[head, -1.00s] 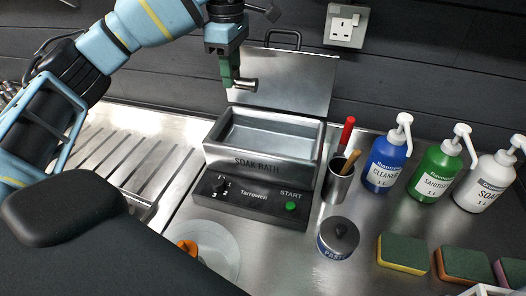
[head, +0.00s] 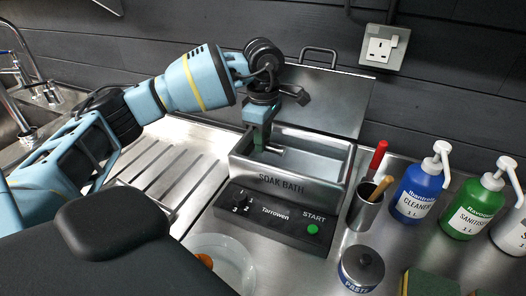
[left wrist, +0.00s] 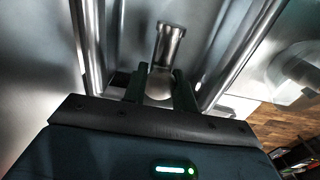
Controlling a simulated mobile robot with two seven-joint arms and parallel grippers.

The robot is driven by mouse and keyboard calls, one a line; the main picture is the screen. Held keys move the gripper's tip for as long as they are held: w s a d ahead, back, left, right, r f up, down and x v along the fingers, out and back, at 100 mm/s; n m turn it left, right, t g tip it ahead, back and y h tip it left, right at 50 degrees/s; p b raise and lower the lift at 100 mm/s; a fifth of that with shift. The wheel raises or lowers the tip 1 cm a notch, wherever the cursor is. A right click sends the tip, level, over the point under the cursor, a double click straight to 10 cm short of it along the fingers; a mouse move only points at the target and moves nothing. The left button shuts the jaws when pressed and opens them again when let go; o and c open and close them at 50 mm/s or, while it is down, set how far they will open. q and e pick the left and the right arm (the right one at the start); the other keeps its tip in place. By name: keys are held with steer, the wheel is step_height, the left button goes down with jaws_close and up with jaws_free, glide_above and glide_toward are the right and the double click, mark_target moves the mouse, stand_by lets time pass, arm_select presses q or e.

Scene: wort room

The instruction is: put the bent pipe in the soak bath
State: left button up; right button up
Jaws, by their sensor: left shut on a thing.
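The soak bath (head: 292,186) is a steel tub with its lid (head: 330,100) raised behind it. My left gripper (head: 262,145) reaches down into the left part of the tub. It is shut on the bent pipe (head: 275,149), a short shiny metal piece, mostly hidden by the gripper and small in the head view. In the left wrist view the bent pipe (left wrist: 168,45) stands out between the two fingers (left wrist: 160,88), with steel walls around it. I cannot tell whether the pipe touches the bath floor. My right gripper is not in view.
A steel cup (head: 364,208) with a red-handled tool and a wooden handle stands right of the bath. A paste tin (head: 361,270), a blue cleaner bottle (head: 416,192) and a green bottle (head: 474,207) are further right. A clear bowl (head: 226,262) is in front. The draining board (head: 170,165) is left.

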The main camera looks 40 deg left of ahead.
arm_select(q)
steer(key=shift+f, duration=2.2)
steer(key=shift+f, duration=0.15)
steer(key=o, duration=1)
step_height(320, 180, up, 12)
steer(key=shift+r, duration=0.15)
